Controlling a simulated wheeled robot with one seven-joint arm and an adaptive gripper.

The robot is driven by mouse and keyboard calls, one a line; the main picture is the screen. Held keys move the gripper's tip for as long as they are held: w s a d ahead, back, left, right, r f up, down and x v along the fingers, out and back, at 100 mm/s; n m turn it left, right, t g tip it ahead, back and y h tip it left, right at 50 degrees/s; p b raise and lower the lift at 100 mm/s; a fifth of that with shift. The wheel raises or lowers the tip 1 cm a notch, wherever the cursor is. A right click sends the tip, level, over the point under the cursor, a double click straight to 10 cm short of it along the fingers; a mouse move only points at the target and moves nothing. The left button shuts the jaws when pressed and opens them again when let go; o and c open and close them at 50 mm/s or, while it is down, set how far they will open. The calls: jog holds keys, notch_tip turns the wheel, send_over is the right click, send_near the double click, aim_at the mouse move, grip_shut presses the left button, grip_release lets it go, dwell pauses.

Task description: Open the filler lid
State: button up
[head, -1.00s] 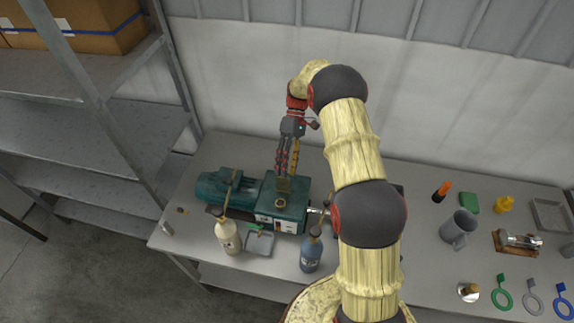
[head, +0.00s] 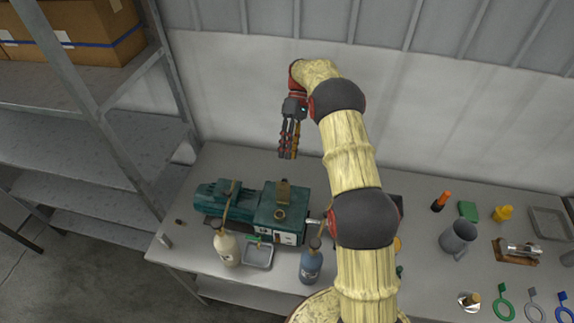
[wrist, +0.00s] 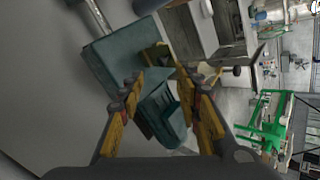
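The green machine (head: 262,212) lies on the bench, its square housing at the right end. A brass-coloured filler lid (head: 283,190) shows as a flap at the back of the housing top. It appears swung back behind the round filler opening (head: 280,214); its exact angle is unclear. My gripper (head: 288,157) is above and behind the machine, apart from the lid. In the wrist view my gripper (wrist: 160,78) has its fingers spread with nothing held between them.
A cream bottle (head: 227,250), a grey tray (head: 259,254) and a blue-grey bottle (head: 311,266) stand in front of the machine. A grey jug (head: 458,238) and coloured rings lie at the right. A metal shelf (head: 90,150) stands left. The wall is close behind.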

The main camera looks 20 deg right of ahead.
jog(key=shift+v, duration=1)
jog(key=shift+s+r, duration=0.1)
